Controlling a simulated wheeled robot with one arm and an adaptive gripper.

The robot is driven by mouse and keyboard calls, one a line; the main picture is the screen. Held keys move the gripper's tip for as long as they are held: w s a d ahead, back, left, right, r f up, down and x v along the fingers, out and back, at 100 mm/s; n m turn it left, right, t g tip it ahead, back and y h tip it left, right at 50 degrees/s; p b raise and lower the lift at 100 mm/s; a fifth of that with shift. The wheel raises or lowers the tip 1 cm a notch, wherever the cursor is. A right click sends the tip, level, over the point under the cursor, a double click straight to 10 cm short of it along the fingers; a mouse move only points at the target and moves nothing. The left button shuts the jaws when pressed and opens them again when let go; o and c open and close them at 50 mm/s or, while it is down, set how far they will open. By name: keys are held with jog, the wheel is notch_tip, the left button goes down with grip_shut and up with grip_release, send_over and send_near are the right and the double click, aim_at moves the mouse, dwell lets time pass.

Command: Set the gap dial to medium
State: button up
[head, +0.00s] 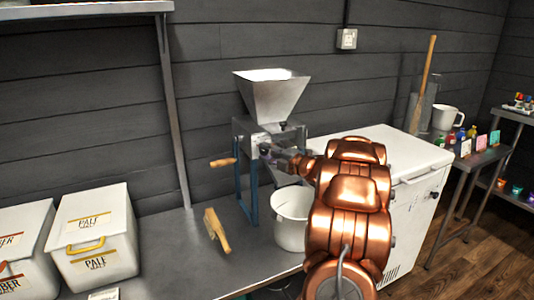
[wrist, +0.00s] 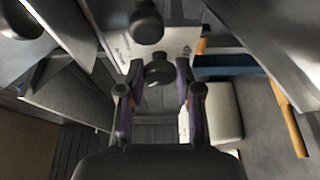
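The grain mill (head: 248,140) stands on the metal bench with a steel hopper (head: 272,98) on top. In the wrist view its pale front plate (wrist: 180,42) carries two black knobs, an upper one (wrist: 146,22) and a lower one (wrist: 159,70). I cannot tell which is the gap dial, and its setting is not readable. My gripper (wrist: 159,78) is at the mill's front, with its fingers apart on either side of the lower knob. A narrow gap seems to show at each side. In the head view my gripper (head: 286,160) is partly hidden by my copper arm.
A wooden crank handle (head: 222,162) sticks out left of the mill. A white bucket (head: 291,222) stands below it, and a wooden brush (head: 217,230) is on the bench. Pale malt bins (head: 98,235) stand at left. A white chest (head: 415,185) is at right behind my arm.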

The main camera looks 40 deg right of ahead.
grip_shut()
jog(key=m+t, duration=0.1)
jog(key=m, duration=0.1)
jog(key=m+t, duration=0.1)
jog(key=m, duration=0.2)
jog(key=shift+f+m+h, duration=0.2)
jog(key=shift+m+h, duration=0.1)
jog(key=shift+r+m+t+h, duration=0.1)
jog(key=shift+m+t+h, duration=0.45)
jog(key=shift+m, duration=1.25)
jog(key=shift+m+h, duration=0.25)
jog(key=shift+m, duration=0.05)
jog(key=o, duration=0.6)
grip_release()
